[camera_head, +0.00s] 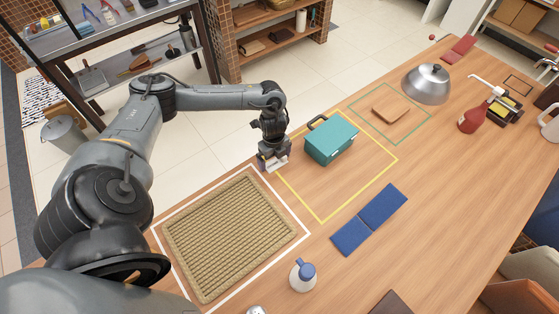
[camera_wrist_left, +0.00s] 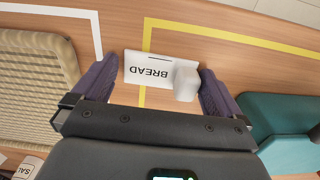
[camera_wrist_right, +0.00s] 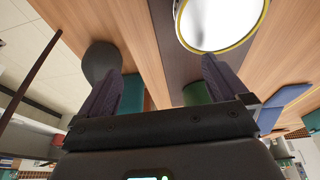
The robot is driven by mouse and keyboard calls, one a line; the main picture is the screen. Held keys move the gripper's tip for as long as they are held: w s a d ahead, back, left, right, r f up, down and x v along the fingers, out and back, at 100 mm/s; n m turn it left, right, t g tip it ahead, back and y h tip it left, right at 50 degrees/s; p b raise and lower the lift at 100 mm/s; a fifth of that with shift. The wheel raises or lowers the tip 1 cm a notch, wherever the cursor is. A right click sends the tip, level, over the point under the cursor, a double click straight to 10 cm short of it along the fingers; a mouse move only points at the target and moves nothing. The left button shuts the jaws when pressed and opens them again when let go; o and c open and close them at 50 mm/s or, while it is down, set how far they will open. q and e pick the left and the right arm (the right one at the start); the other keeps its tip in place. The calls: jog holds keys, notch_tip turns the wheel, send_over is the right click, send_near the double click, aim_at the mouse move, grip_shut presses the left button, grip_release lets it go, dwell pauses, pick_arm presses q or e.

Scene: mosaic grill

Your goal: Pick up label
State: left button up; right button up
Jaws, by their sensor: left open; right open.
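A white label (camera_wrist_left: 148,68) printed BREAD, upside down in the left wrist view, has a small white block (camera_wrist_left: 187,83) at its right end. It is by a corner of the yellow outline (camera_wrist_left: 149,36). My left gripper (camera_wrist_left: 155,78) is open, with one dark finger on each side of the label. In the head view my left gripper (camera_head: 272,162) points down at the table's far edge, largely hiding the label. My right gripper (camera_wrist_right: 162,82) is open with nothing between its fingers; I cannot make it out in the head view.
A woven mat (camera_head: 228,238) lies inside a white outline left of the left gripper. A teal box (camera_head: 331,140) stands close on its right. A blue folded mat (camera_head: 369,219) and a white-and-blue bottle (camera_head: 302,276) are nearer. Bare wood (camera_head: 440,180) lies to the right.

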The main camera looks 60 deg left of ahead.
pick_arm(q)
jog(key=c, duration=0.7)
jog(key=shift+c, duration=0.2)
